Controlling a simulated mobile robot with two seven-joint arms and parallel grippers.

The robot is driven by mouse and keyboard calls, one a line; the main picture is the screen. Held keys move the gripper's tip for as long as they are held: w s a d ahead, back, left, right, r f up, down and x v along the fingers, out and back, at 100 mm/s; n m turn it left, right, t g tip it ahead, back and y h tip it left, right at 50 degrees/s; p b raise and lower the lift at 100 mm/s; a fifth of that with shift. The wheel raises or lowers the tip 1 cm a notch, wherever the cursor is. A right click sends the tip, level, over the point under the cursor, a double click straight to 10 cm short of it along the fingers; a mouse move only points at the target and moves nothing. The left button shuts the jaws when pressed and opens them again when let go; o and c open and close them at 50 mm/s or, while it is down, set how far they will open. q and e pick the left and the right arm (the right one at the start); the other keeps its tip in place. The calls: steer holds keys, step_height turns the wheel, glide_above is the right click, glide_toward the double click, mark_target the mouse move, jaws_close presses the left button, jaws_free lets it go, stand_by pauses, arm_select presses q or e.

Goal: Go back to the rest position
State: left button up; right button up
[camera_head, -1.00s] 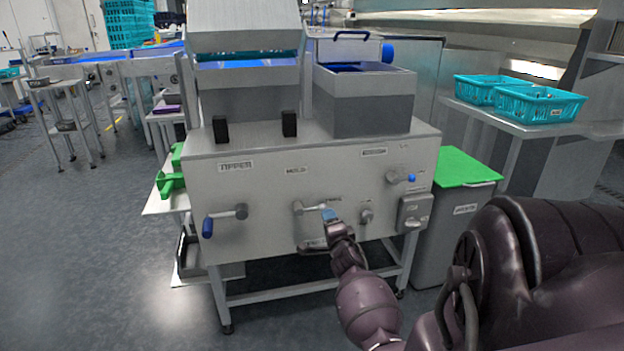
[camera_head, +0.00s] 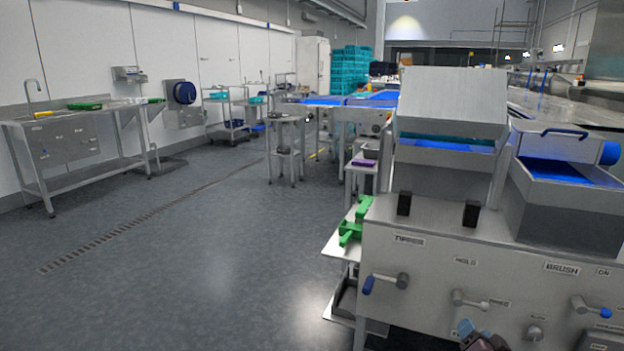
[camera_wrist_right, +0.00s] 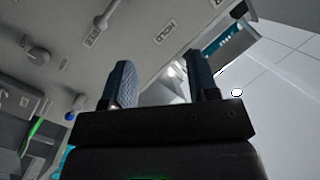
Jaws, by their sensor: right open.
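My right gripper (camera_head: 482,338) shows at the bottom edge of the head view, in front of the lower panel of the grading machine (camera_head: 430,275). In the right wrist view its two dark blue fingers (camera_wrist_right: 163,88) stand apart with nothing between them. The machine's panel, with its label and a lever (camera_wrist_right: 100,22), lies beyond the fingers there. In the head view the panel carries the blue-handled tipper lever (camera_head: 385,283), the hold lever (camera_head: 470,299) and a brush lever (camera_head: 590,307). I cannot tell the exact gap between gripper and panel. My left gripper is not in view.
Green scoops (camera_head: 355,222) lie on a side shelf at the machine's left. A steel sink bench (camera_head: 60,115) stands along the left wall, and small trolleys (camera_head: 285,122) stand farther back. The grey floor (camera_head: 200,260) at left is clear.

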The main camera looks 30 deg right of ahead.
arm_select(q)
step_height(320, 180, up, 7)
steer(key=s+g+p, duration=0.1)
steer(key=p, duration=1.1)
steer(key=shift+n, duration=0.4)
arm_select(e)
steer(key=s+a+r+n+g+y, duration=0.1)
steer(key=s+a+n+y, duration=0.2)
steer(key=a, duration=0.7)
steer(key=s+a+r+n+g+y, duration=0.1)
steer(key=s+a+r+n+y, duration=0.1)
steer(key=s+a+n, duration=0.5)
steer(key=s+a+r+n+g+y, duration=0.1)
steer(key=s+a+n+y, duration=0.3)
steer(key=s+a, duration=0.9)
steer(key=shift+s+a+r+n, duration=0.2)
steer(key=shift+a+r+n, duration=0.25)
steer(key=shift+a, duration=0.8)
